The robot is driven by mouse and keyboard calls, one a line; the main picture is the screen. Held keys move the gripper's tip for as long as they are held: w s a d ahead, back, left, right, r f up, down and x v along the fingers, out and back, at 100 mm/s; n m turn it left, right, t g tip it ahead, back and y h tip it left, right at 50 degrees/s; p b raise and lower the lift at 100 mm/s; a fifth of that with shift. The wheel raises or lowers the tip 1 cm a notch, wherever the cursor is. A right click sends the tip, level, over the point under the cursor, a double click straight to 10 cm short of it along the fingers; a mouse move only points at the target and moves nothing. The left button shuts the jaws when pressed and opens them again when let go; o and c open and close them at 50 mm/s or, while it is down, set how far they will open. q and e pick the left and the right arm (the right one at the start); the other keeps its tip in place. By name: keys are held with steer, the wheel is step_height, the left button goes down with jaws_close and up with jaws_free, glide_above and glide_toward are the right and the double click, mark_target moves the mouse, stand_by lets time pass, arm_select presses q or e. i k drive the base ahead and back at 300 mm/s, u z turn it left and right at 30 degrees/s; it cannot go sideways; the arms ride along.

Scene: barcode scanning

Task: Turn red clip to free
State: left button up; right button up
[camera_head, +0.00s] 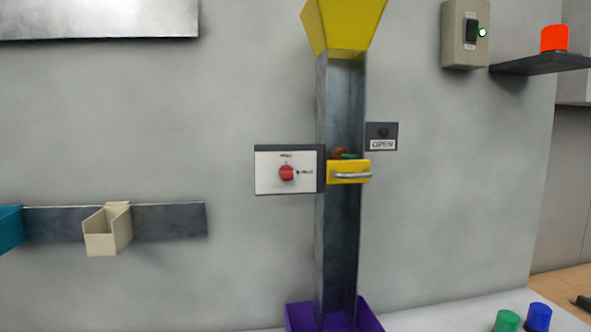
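The red clip (286,173) is a small round red knob on a white panel (266,183), on the left side of a grey metal chute (340,105). One small label sits above the knob and another to its right. The print is too small to read surely, and I cannot tell exactly which way the knob points. Neither of my grippers shows in the head view, and nothing touches the knob.
A yellow drawer (347,172) with a handle sits in the chute, coloured items behind its front. A yellow funnel (345,25) tops the chute; a purple bin (300,318) stands below. An OPEN sign (382,137) is at right. Green (507,321) and blue (538,317) cylinders stand lower right.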

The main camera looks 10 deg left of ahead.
mark_target(286, 172)
steer(key=z, duration=1.8)
steer(key=k, duration=1.25)
steer(key=u, duration=1.65)
steer(key=i, duration=0.5)
steer(key=u, duration=0.1)
